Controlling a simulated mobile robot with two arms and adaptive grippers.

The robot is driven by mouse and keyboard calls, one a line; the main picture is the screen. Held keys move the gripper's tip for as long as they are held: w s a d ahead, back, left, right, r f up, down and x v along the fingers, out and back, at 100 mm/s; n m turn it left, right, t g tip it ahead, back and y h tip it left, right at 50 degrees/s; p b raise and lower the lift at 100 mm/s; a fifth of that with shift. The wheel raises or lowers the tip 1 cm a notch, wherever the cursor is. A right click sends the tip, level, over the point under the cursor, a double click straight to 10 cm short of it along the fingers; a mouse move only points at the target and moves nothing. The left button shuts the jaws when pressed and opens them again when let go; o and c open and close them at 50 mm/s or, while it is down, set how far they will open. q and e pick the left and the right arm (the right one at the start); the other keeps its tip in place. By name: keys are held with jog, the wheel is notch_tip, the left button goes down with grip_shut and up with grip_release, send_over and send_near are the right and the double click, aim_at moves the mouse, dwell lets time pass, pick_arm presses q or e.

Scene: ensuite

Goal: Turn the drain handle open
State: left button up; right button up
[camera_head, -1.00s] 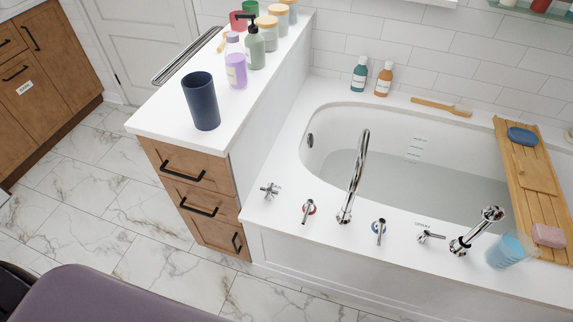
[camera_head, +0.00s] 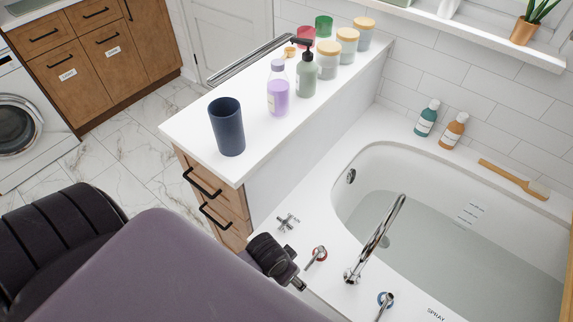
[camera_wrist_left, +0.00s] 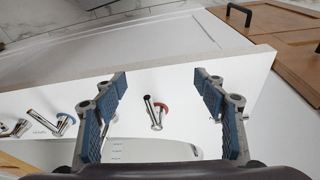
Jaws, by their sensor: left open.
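A chrome cross-shaped handle (camera_head: 288,222) stands on the white tub deck, left of a red-ringed lever (camera_head: 316,257). No drain label is readable, so I cannot tell for sure which is the drain handle. My left gripper (camera_head: 297,284) is over the deck's front edge, close to the red-ringed lever and cross handle. In the left wrist view its blue-padded fingers (camera_wrist_left: 162,82) are wide open and empty. The red-ringed lever (camera_wrist_left: 155,113) shows between them; the cross handle is mostly hidden by the right-hand finger. My right gripper is not in view.
A curved chrome spout (camera_head: 378,238) rises right of the red-ringed lever. A blue-ringed lever (camera_head: 384,304) is farther right. A dark blue cup (camera_head: 227,127) and several bottles and jars stand on the white counter (camera_head: 193,133). The tub (camera_head: 440,240) holds water.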

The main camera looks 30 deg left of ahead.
pick_arm(q)
notch_tip(320, 180, up, 9)
jog(key=w+d+p, duration=0.1)
jog(key=w+d, duration=0.2)
jog(key=n+g+y, duration=0.1)
jog(key=g+y, duration=0.1)
jog(key=y, duration=0.1)
send_over(287, 220)
jog(key=d, duration=0.1)
notch_tip(287, 220, down, 5)
jog(key=f, duration=0.4)
jog(key=a+f, duration=0.1)
jog(key=f, duration=0.2)
jog(key=shift+f+b, duration=0.1)
jog(key=shift+b, duration=0.2)
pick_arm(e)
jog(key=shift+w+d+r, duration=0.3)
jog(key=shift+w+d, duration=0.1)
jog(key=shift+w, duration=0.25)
pick_arm(q)
jog(key=c, duration=1.2)
jog(key=shift+o, duration=0.2)
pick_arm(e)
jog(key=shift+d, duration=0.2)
